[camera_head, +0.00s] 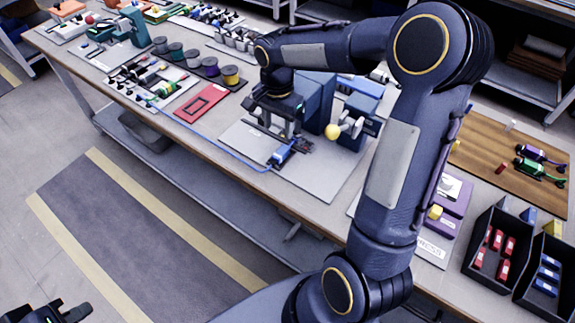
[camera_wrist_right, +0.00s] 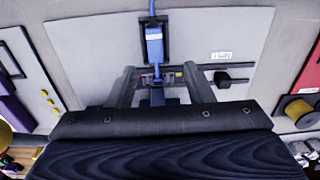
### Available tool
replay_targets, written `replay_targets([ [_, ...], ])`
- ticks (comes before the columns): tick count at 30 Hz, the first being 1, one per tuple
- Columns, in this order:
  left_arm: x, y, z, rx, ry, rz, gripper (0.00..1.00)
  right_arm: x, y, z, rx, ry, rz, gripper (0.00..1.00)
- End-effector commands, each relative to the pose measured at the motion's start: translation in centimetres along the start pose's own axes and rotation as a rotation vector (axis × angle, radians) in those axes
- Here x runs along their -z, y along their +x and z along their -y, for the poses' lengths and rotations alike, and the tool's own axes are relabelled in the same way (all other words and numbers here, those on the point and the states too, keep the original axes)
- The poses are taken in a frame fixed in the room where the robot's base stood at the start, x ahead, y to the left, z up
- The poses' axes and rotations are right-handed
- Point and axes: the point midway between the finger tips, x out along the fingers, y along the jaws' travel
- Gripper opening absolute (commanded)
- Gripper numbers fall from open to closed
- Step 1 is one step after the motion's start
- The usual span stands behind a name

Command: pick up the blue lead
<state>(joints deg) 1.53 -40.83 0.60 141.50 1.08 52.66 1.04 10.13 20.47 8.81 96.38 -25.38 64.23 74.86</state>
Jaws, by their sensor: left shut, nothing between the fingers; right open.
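The blue lead has a blue plug (camera_head: 283,155) at its end, lying on a pale grey board on the bench. My right gripper (camera_head: 280,129) is over the board, just behind the plug. In the right wrist view its open fingers (camera_wrist_right: 159,80) straddle a small dark fitting, with the plug beyond the fingertips. My left gripper (camera_head: 62,313) is shut and empty at the lower left, away from the bench.
A blue-grey machine with a yellow knob (camera_head: 332,131) stands right of my right gripper. A red tray (camera_head: 202,103) and several spools (camera_head: 230,75) lie to the left. Dark bins (camera_head: 495,250) with red and blue parts stand at the right. My right arm covers part of the bench.

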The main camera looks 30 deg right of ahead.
Motion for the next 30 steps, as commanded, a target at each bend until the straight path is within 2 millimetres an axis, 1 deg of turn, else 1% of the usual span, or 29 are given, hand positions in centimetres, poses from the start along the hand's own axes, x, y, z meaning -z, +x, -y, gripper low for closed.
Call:
replay_targets([
  [1,-0.3,0.3,0.1,-0.004,-0.009,-0.009,0.00,0.2,0.6,0.3,-0.006,0.012,0.000,0.47],
  [5,-0.6,0.5,0.2,-0.010,-0.020,-0.022,0.00,0.4,1.2,0.5,-0.015,0.032,0.000,0.47],
  [8,-0.6,0.5,0.2,-0.011,-0.021,-0.023,0.00,0.4,2.0,0.5,-0.019,0.037,0.000,0.47],
  [14,-0.6,0.4,0.2,-0.011,-0.020,-0.022,0.00,0.2,4.2,0.3,-0.019,0.035,0.001,0.47],
  [19,-0.4,0.0,0.0,-0.011,-0.020,-0.022,0.00,-0.2,6.6,-0.3,-0.020,0.034,0.002,0.47],
  [21,-0.4,0.0,0.0,-0.011,-0.020,-0.022,0.00,-0.2,7.7,-0.3,-0.018,0.034,0.002,0.47],
  [23,-0.4,0.0,0.0,-0.011,-0.020,-0.022,0.00,-0.2,8.3,-0.3,-0.018,0.033,0.001,0.47],
  [26,-0.4,0.0,0.0,-0.011,-0.020,-0.022,0.00,-0.2,8.8,-0.3,-0.015,0.035,0.000,0.47],
  [30,-0.4,0.0,0.0,-0.011,-0.020,-0.022,0.00,-0.2,8.8,-0.2,-0.014,0.035,-0.001,0.47],
])
